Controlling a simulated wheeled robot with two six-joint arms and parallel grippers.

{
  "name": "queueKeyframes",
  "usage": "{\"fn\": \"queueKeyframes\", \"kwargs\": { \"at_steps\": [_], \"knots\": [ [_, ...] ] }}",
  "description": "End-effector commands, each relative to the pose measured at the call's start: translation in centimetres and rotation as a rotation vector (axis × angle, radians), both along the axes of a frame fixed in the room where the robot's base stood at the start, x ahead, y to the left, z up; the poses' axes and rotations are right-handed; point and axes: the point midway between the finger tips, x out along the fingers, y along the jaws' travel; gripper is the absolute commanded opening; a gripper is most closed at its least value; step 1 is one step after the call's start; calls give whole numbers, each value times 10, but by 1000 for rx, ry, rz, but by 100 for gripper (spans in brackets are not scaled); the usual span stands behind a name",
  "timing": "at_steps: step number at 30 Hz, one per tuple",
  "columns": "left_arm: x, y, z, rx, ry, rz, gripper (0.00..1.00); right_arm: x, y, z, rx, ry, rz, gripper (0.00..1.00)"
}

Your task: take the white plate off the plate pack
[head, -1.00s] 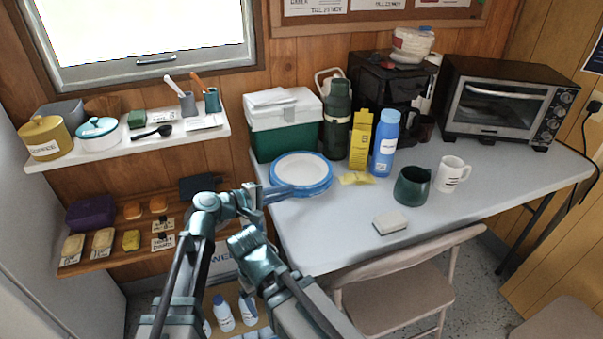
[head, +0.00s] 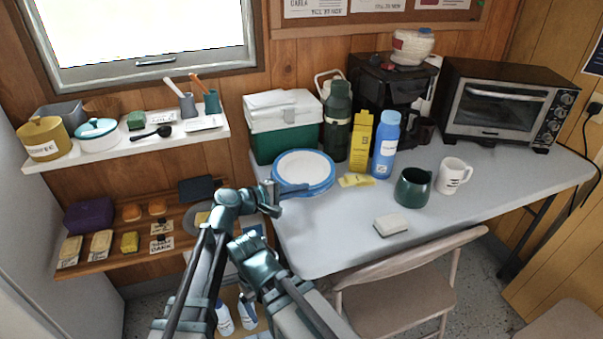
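The white plate (head: 304,168) lies on top of the plate pack, whose blue rim (head: 311,191) shows around and below it. The pack stands at the left end of the grey table, in front of the green and white cool box. My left gripper (head: 280,193) is at the left front edge of the pack, close to the rim. Its fingers are small and partly overlap the rim, so I cannot tell whether they are open, shut or touching the plate.
The cool box (head: 285,125) stands right behind the pack. A yellow packet (head: 356,180), yellow carton (head: 361,145), blue bottle (head: 384,145) and dark green flask (head: 337,120) stand to its right.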

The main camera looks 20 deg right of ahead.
Motion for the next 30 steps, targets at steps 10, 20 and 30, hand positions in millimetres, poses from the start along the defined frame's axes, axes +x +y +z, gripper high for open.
{"fn": "queueKeyframes", "kwargs": {
  "at_steps": [10, 20, 30],
  "knots": [
    [0, 0, -2, 5, -1, -2, 0, 0, 0, -1, 0, 0, 0, 91],
    [0, 0, 15, 4, 0, -2, 0, 0, 0, 15, 0, 0, 0, 91],
    [0, 0, 64, 2, 0, -1, 0, 0, 0, 64, 0, 0, 0, 91]
  ]
}}
